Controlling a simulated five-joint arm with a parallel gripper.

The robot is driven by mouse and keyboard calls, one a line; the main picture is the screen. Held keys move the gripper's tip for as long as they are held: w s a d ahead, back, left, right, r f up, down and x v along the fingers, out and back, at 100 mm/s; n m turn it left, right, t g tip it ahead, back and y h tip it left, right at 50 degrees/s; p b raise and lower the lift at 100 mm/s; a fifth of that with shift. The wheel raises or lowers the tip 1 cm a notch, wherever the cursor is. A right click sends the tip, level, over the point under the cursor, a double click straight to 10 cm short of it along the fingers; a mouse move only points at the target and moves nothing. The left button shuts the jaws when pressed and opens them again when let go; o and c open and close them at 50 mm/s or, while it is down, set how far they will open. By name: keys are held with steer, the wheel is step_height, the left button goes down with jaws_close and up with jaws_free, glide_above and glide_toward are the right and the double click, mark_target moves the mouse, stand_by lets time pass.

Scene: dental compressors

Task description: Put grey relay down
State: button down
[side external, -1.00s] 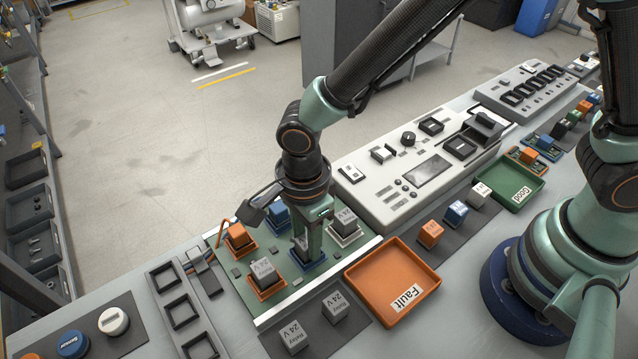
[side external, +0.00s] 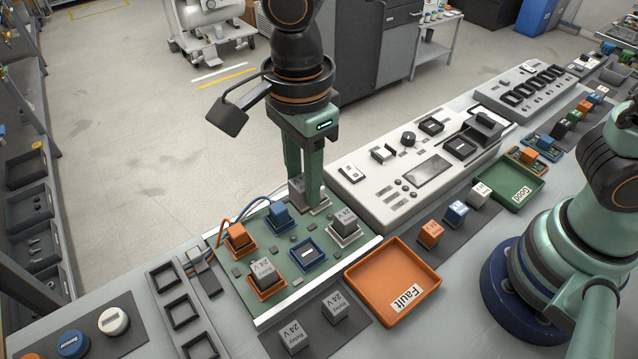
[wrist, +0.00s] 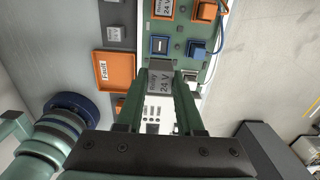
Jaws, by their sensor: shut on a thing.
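My gripper (side external: 305,195) is shut on a grey relay (side external: 297,189), seen partly behind a finger, over the back right of the green board (side external: 260,297). In the wrist view the relay (wrist: 160,82) sits between the fingertips. A pale socket (side external: 320,208) lies just below it; I cannot tell if they touch. The blue-framed socket (side external: 308,253) is empty. Two more grey relays (side external: 292,336) lie on the dark mat in front.
An orange Fault tray (side external: 375,298) and a green Good tray (side external: 535,182) lie on the bench, both empty. A white control panel (side external: 385,205) stands right of the board. Orange (side external: 237,236) and blue (side external: 278,214) relays with cables stand on the board's left and back.

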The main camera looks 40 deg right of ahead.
step_height(320, 180, up, 6)
steer(key=shift+f, duration=0.1)
steer(key=shift+s+d+r, duration=0.1)
steer(key=shift+s+r, duration=0.05)
steer(key=shift+r, duration=0.15)
steer(key=s+d+f, duration=0.2)
steer(key=s+d, duration=0.3)
steer(key=s, duration=0.3)
steer(key=f, duration=1.9)
steer(key=shift+s+d+f, duration=0.1)
steer(key=shift+d+f, duration=0.2)
steer(key=shift+f, duration=0.1)
steer(key=shift+f, duration=0.1)
steer(key=c, duration=0.5)
jaws_free()
steer(key=shift+c, duration=0.2)
